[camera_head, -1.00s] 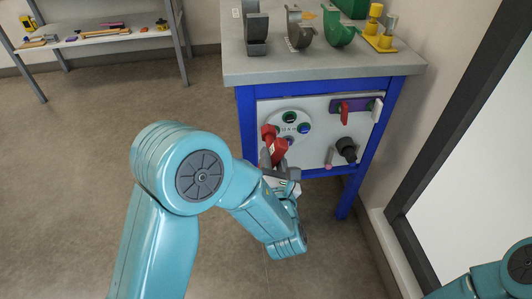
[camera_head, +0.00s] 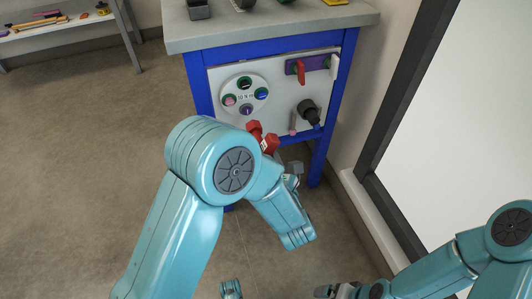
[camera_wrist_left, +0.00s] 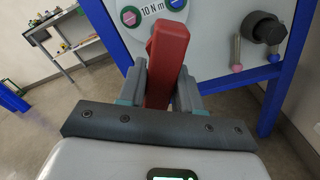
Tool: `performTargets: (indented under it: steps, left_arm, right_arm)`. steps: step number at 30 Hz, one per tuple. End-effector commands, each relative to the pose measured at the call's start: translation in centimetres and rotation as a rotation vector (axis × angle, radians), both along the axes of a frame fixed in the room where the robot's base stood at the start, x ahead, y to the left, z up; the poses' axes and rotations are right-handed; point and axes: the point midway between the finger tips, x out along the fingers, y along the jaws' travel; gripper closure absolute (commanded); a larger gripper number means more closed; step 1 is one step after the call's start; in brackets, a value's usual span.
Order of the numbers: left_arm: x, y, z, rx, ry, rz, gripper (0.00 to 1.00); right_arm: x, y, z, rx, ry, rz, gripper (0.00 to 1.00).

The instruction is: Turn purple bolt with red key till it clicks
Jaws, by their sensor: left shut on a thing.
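The purple bolt (camera_head: 246,109) is the lowest of several bolts on a white round plate (camera_head: 268,84) marked "10 N m" on the cart's front panel. My left gripper (camera_head: 276,157) is shut on the red key (camera_head: 263,138), below and right of the purple bolt. The key looks apart from the bolt in the head view. In the left wrist view, the red key (camera_wrist_left: 166,65) stands between the fingers (camera_wrist_left: 162,92) and covers the purple bolt. My right gripper (camera_head: 326,291) shows only partly at the bottom edge; its jaws are unclear.
A purple bar (camera_head: 316,62) with a red handle (camera_head: 300,72) sits upper right on the panel. A black knob (camera_head: 309,112) and a pink-tipped peg (camera_head: 293,123) are below it. Blue cart legs (camera_head: 319,160) frame the panel. A whiteboard (camera_head: 455,120) stands at the right.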

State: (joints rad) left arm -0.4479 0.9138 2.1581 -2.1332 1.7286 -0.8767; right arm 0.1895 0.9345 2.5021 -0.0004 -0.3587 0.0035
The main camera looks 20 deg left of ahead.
Motion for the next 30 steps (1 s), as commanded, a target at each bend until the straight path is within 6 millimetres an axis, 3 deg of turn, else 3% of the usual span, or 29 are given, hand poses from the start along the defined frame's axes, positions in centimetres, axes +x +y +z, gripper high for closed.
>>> performTargets:
  steps: [30]
  left_arm:
    - [4.6,2.8,0.1,-0.001,-0.003,-0.002,1.0]
  right_arm:
    - [0.1,-0.1,-0.3,0.0,-0.001,-0.003,0.0]
